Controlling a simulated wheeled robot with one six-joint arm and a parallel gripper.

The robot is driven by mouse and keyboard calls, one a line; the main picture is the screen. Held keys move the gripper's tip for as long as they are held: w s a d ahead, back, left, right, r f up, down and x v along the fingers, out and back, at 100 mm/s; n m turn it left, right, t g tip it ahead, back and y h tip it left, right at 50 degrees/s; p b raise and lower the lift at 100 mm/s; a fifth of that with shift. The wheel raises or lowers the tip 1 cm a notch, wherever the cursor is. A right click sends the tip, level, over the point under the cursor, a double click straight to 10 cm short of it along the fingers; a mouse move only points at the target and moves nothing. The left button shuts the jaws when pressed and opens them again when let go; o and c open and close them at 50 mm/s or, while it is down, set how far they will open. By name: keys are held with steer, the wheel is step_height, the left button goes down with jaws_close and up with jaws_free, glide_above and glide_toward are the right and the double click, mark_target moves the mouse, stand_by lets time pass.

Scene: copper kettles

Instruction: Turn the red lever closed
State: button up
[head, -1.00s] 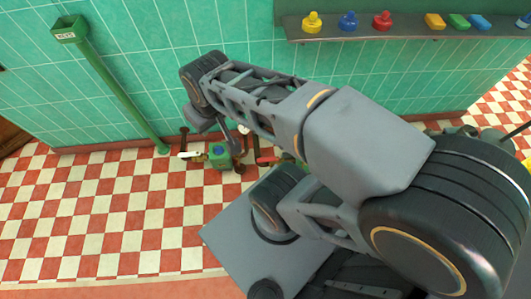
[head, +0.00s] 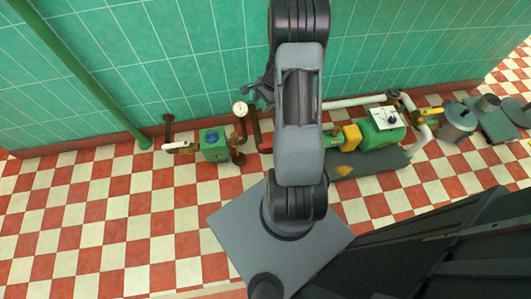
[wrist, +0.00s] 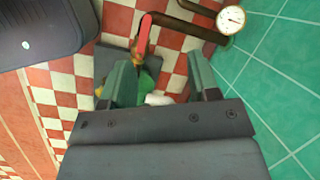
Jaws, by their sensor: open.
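The red lever (wrist: 144,36) shows in the wrist view just beyond my fingertips, sticking up from a brass valve body (wrist: 136,62). In the head view only a small end of the red lever (head: 265,150) shows left of my arm; the rest is hidden. My gripper (wrist: 161,72) is open, with two green-grey fingers apart and nothing held. The lever is ahead of the gap, nearer the left finger; I cannot tell whether they touch. In the head view my gripper is mostly hidden behind the arm near the wall.
A dial gauge (head: 240,108) stands on the dark pipe beside the lever. A green box with a blue knob (head: 211,143) and a white-handled valve (head: 175,146) are to the left. A green pump (head: 381,131) is to the right. The tiled wall (head: 175,70) is close behind; checkered floor at left is clear.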

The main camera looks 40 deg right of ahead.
mark_target(265, 145)
steer(key=s+d+f+m+b, duration=0.2)
steer(key=d+f+m, duration=0.1)
steer(key=f, duration=0.6)
steer(key=s+d+f+m+b, duration=0.1)
steer(key=d+f+m+b, duration=0.15)
steer(key=f, duration=0.75)
steer(key=shift+y, duration=0.3)
steer(key=b+x, duration=0.5)
steer(key=x, duration=0.8)
steer(key=shift+s+a+f+b, duration=0.1)
steer(key=shift+a+f+b, duration=0.1)
steer(key=shift+f+b, duration=0.1)
steer(key=shift+r, duration=0.1)
jaws_close()
